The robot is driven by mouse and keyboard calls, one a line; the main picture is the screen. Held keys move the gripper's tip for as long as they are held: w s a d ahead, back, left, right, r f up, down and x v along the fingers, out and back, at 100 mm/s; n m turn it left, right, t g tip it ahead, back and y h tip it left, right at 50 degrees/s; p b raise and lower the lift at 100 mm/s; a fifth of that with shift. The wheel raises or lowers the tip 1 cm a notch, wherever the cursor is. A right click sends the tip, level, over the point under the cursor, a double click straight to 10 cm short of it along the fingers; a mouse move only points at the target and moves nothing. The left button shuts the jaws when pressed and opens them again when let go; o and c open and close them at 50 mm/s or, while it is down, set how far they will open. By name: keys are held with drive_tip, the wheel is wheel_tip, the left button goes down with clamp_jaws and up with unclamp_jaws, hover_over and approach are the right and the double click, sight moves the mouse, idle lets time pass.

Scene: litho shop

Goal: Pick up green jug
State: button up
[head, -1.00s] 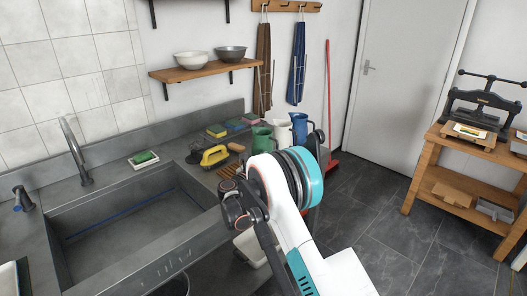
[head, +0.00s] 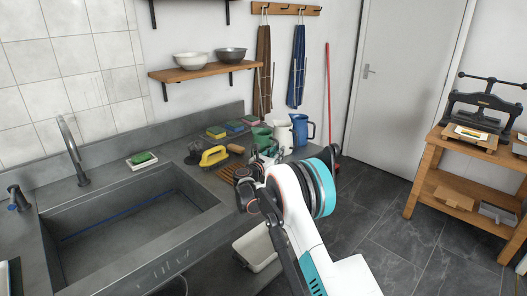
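The green jug (head: 261,137) stands on the grey counter, at the left of a row with a white jug (head: 283,134) and a blue jug (head: 301,128). Its lower part is partly hidden behind my arm's end. My gripper (head: 268,156) is mostly hidden by my own wrist and forearm; its dark and pale parts show just in front of the green jug. I cannot tell whether it touches the jug or whether its fingers are open.
A yellow-handled brush (head: 214,156) and several sponges (head: 216,132) lie left of the jugs. The sink (head: 130,214) is left, with a faucet (head: 72,150). A pale bin (head: 257,248) stands below the counter. A wooden shelf (head: 205,72) hangs above.

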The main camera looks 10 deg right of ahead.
clamp_jaws()
drive_tip(key=shift+r, duration=0.2)
wheel_tip(320, 180, up, 20)
drive_tip(key=p, duration=0.6)
drive_tip(key=shift+f, duration=0.15)
drive_tip(key=shift+f, duration=0.1)
